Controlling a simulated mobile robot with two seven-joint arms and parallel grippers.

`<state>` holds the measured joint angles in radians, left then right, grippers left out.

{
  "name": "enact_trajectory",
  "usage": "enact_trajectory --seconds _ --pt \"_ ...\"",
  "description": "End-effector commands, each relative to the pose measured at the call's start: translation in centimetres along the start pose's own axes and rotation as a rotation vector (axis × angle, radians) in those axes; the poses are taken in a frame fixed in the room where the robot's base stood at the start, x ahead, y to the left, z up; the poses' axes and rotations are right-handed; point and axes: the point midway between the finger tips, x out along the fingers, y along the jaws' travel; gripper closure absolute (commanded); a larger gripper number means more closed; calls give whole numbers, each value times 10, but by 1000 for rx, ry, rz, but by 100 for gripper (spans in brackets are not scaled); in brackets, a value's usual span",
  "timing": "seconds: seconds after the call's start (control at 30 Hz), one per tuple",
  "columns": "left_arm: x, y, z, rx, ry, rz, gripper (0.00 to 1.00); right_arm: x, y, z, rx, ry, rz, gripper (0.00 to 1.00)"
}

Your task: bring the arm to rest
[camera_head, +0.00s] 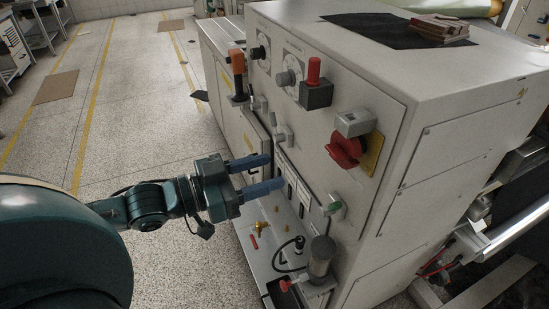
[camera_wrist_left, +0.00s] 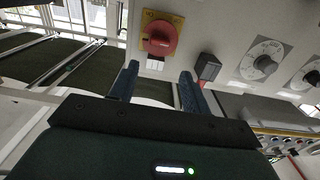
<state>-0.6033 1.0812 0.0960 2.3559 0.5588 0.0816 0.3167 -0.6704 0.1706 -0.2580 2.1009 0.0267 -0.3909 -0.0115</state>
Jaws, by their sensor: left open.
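My left gripper (camera_head: 262,174) reaches in from the left in the head view. Its two blue fingers are apart with nothing between them. The fingers point toward the front panel of a large grey machine (camera_head: 455,85). In the left wrist view the fingers (camera_wrist_left: 160,82) are also spread and empty. A red rotary switch on a yellow plate (camera_wrist_left: 160,35) shows beyond them there. The same red switch (camera_head: 346,151) is to the right of the gripper in the head view. My right gripper is not in view.
The panel carries a red-topped lever (camera_head: 315,82), an orange-handled lever (camera_head: 238,72), dials and a green button (camera_head: 335,206). A lower shelf (camera_head: 262,262) holds small fittings. Open speckled floor (camera_head: 140,70) with yellow lines lies to the left.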

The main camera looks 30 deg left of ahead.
Motion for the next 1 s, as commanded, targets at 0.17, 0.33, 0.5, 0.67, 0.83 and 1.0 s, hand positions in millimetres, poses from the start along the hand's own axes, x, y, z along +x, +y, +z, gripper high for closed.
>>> enact_trajectory --seconds 0.17,0.33,0.5,0.67,0.83,1.0 --pt "0 0 0 0 0 -1 53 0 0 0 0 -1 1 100" --pt "-5 -7 23 -12 -37 -64 53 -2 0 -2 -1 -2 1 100" --pt "-18 -6 96 -46 -175 -222 53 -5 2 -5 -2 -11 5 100" --pt "-26 30 174 -96 -356 -326 53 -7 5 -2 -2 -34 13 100" --pt "-21 82 224 -145 -507 -357 53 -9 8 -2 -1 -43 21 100" --pt "-16 112 244 -166 -580 -354 53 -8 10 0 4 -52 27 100"
